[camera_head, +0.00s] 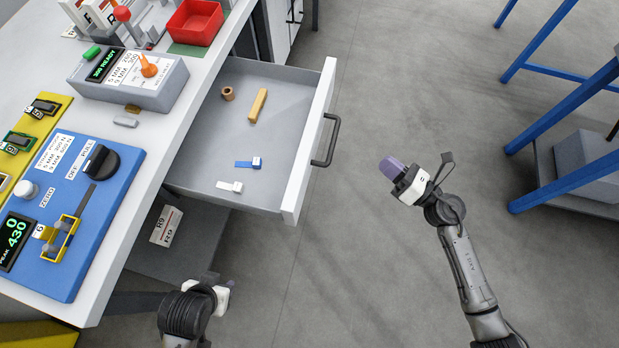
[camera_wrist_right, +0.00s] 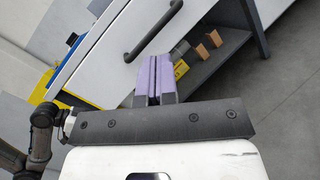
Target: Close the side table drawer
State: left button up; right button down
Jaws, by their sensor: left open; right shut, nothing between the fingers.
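The side table drawer (camera_head: 275,160) is pulled out from the white table, with a grey tray inside and a white front panel (camera_head: 312,140). A dark bar handle (camera_head: 330,141) is on the front panel, and the handle also shows in the right wrist view (camera_wrist_right: 150,30). My right gripper (camera_head: 389,167) is shut and empty, to the right of the handle and apart from it in the head view. Its purple fingers (camera_wrist_right: 156,78) show in the right wrist view. My left gripper (camera_head: 224,290) is low in the head view, below the drawer; its fingers are hard to make out.
The drawer holds a brown ring (camera_head: 228,93), a yellow block (camera_head: 258,105) and small blue and white pieces. The table top (camera_head: 128,205) carries a blue device (camera_head: 108,222), a grey box and a red bin (camera_head: 194,22). A blue-legged frame (camera_head: 565,180) stands at right. Floor between is clear.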

jog(key=s+a+f+n+g+y, duration=0.2)
jog(key=s+a+n+g+y, duration=0.1)
jog(key=s+n+g, duration=0.65)
jog(key=n+t+b, duration=0.1)
jog(key=n+b, duration=0.1)
jog(key=b, duration=0.1)
send_near(307, 179)
jog(key=x, duration=0.7)
jog(key=shift+s+r, duration=0.1)
jog(key=shift+a, duration=0.3)
